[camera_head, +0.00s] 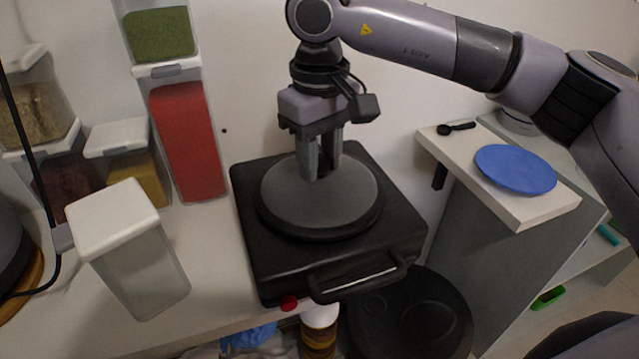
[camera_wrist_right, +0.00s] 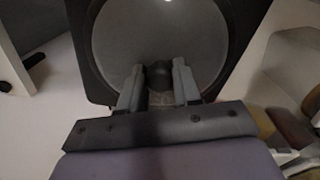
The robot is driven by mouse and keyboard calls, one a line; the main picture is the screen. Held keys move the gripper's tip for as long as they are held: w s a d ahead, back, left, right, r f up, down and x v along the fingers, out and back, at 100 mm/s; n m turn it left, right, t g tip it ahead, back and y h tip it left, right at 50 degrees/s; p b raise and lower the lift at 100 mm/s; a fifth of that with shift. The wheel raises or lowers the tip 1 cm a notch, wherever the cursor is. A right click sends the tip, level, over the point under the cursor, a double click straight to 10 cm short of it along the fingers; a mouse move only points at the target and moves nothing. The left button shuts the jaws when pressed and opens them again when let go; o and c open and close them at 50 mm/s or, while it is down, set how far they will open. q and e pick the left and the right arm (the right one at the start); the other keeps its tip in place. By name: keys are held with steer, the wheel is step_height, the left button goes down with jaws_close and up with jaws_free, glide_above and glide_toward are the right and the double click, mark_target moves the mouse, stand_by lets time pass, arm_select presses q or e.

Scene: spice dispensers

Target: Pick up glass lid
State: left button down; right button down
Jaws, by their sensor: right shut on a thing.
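The glass lid (camera_head: 345,205) is a round, grey, see-through disc with a dark rim. It lies on a black square cooker (camera_head: 250,250) with a front handle. My right gripper (camera_head: 318,172) points straight down over the lid's middle, shut on its knob, which the fingers mostly hide in the head view. In the right wrist view the dark knob (camera_wrist_right: 158,75) sits between the two fingers of the gripper (camera_wrist_right: 158,85), with the lid (camera_wrist_right: 160,35) beyond. I cannot tell any gap between lid and cooker. My left gripper is not in view.
Several spice dispensers stand at the left, including a tall red one (camera_head: 187,140) and an empty white-lidded one (camera_head: 140,265) near the cooker. A blue plate (camera_head: 515,169) and a black spoon (camera_head: 456,128) lie on a shelf at the right. A black bin (camera_head: 410,315) stands below.

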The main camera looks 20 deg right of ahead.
mark_target(320, 158)
steer(key=shift+f, duration=0.1)
steer(key=shift+w+r, duration=0.1)
steer(key=shift+r, duration=0.45)
step_height(320, 158, up, 19)
steer(key=p, duration=0.3)
